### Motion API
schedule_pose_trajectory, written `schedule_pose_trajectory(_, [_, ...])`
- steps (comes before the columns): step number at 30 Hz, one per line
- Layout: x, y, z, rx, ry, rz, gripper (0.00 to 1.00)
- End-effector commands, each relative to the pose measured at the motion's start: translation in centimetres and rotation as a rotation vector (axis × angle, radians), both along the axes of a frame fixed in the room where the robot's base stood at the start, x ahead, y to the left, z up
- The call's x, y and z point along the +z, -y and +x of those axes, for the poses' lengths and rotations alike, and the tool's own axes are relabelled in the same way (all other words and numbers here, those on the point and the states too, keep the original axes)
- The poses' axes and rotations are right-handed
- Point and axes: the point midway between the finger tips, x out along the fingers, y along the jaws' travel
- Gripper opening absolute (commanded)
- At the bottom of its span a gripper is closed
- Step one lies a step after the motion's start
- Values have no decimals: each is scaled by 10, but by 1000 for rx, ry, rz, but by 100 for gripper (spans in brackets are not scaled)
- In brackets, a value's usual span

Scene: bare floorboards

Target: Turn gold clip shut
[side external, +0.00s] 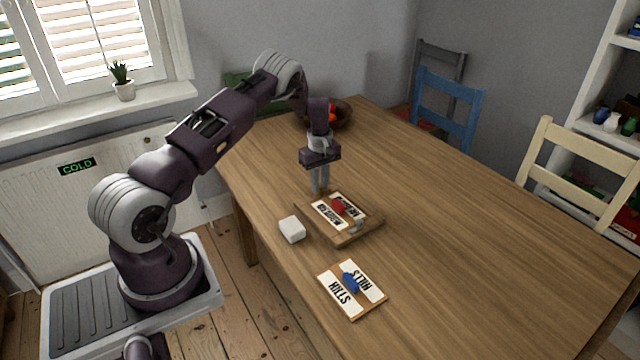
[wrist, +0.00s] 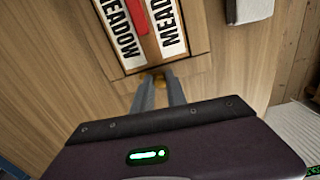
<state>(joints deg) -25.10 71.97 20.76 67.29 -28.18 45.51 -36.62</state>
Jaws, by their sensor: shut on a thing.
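The gold clip (wrist: 159,80) is a small rounded piece at the edge of the wooden board in the wrist view. My gripper (wrist: 158,88) is shut on it, with a fingertip on each side. In the side external view my gripper (side external: 320,190) points straight down at the board's far left edge, and its fingers hide the clip. The wooden board (side external: 346,240) lies flat on the table and carries two white MEADOW plates with a red piece (side external: 339,206) between them. A grey clip (side external: 356,227) sits at the board's near right edge.
A second board with HILLS plates (side external: 340,298) and a blue piece (side external: 350,282) lies nearer the front. A white block (side external: 292,229) sits left of the first board, near the table's edge. A bowl of fruit (side external: 343,112) stands farther back. The table's right side is clear.

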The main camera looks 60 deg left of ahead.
Motion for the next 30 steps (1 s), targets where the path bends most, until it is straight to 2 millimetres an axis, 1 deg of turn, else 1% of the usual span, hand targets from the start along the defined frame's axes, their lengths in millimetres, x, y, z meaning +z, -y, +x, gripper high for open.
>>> schedule_pose_trajectory(18, [1, 0, 0, -586, 2, 0, 0])
schedule_pose_trajectory(30, [1, 0, 0, -946, 2, -1, 0])
